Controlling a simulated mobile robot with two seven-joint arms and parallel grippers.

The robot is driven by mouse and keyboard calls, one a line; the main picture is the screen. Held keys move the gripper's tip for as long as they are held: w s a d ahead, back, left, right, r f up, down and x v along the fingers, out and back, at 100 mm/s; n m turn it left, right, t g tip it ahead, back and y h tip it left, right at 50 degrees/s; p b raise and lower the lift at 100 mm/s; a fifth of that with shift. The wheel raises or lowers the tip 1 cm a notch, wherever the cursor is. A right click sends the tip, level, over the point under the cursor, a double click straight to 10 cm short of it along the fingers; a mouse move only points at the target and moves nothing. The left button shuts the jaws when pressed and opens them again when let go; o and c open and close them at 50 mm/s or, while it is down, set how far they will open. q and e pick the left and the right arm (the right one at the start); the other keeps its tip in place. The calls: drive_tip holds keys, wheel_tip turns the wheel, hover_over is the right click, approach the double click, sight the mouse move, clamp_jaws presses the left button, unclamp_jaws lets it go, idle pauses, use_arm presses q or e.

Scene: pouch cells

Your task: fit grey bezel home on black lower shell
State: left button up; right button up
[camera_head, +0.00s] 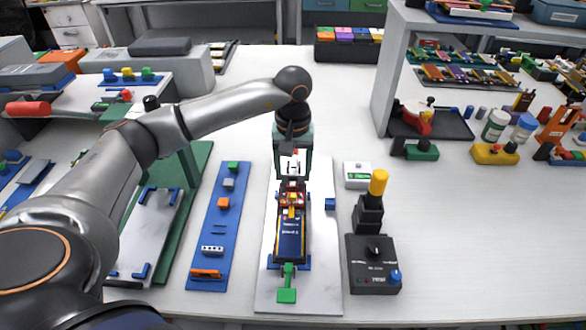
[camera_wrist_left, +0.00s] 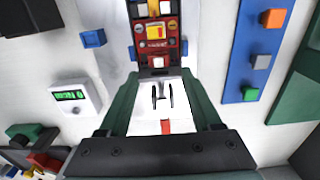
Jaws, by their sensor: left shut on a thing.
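The black lower shell (camera_head: 275,250) lies lengthwise on a white board, with a dark blue cell (camera_head: 290,238) and a red circuit part (camera_head: 292,192) in it. Its far end with the red part (camera_wrist_left: 154,44) shows in the left wrist view. My left gripper (camera_head: 292,168) points down at the far end of the shell. It is shut on a pale piece (camera_wrist_left: 160,88), apparently the grey bezel, which lies between the green sides. Whether this piece touches the shell is hard to tell. My right gripper is not in view.
The white board (camera_head: 265,292) carries blue stops and a green clamp (camera_head: 287,294) at the near end. A blue strip (camera_head: 212,250) with small blocks is on the left. A black control box (camera_head: 373,265) is on the right. The table at far right front is clear.

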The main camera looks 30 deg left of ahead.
use_arm(q)
drive_tip(key=shift+f+b, duration=0.4)
drive_tip(key=shift+f, duration=0.2)
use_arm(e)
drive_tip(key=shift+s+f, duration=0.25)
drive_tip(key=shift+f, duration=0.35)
use_arm(q)
drive_tip(key=shift+f, duration=0.1)
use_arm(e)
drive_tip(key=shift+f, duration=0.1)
use_arm(q)
drive_tip(key=o, duration=1.4)
drive_tip(key=shift+c, duration=0.2)
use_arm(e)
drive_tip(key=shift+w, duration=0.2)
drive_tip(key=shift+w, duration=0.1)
use_arm(q)
drive_tip(key=shift+r, duration=0.2)
wheel_tip(320, 180, up, 12)
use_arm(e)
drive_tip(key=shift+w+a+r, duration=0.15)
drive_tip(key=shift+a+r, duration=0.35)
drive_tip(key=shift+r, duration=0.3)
